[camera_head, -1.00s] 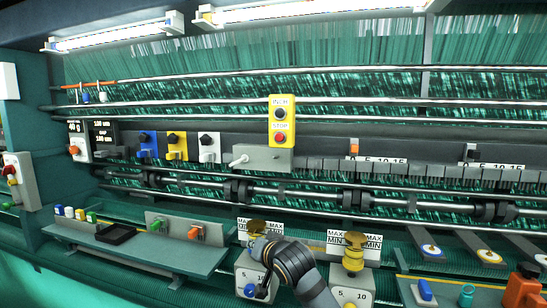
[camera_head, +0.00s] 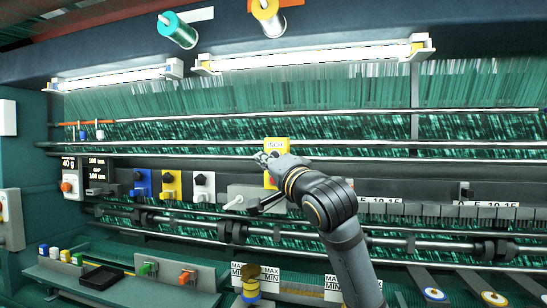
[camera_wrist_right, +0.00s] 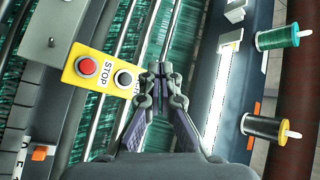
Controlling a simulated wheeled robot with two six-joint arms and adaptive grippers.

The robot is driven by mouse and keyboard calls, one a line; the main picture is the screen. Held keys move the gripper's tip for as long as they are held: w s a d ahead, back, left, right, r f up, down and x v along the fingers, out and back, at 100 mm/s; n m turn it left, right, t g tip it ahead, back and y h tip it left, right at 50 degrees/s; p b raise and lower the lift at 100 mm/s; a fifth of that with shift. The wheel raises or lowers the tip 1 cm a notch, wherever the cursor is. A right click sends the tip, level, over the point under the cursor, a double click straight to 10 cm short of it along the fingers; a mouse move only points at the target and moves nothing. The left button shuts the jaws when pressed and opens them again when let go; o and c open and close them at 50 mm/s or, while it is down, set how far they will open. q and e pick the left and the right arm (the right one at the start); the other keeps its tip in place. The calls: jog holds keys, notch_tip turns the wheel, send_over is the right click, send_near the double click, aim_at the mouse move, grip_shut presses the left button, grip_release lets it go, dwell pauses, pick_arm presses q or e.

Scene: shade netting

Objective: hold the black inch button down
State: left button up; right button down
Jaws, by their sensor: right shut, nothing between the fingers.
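The yellow button box (camera_head: 277,145) with the INCH label is in the middle of the head view, and my right gripper (camera_head: 262,157) covers most of it. In the right wrist view the box (camera_wrist_right: 105,75) shows a black inch button (camera_wrist_right: 124,78) beside a red stop button (camera_wrist_right: 87,67). My right gripper (camera_wrist_right: 161,70) is shut and empty. My left gripper is not in view.
A grey box with a lever (camera_head: 238,200) is just below the yellow box. Blue, yellow and white switch boxes (camera_head: 171,187) stand to its left. Rollers (camera_head: 330,240) run below, and a long lamp (camera_head: 310,58) hangs above.

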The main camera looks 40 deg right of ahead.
aim_at(274, 156)
jog(key=w+d, duration=0.5)
jog(key=d, duration=0.1)
jog(key=shift+w+d, duration=0.35)
jog(key=shift+w, duration=0.05)
jog(key=shift+f, duration=0.1)
dwell(1.5)
jog(key=shift+w+d, duration=0.3)
jog(key=shift+d, duration=0.05)
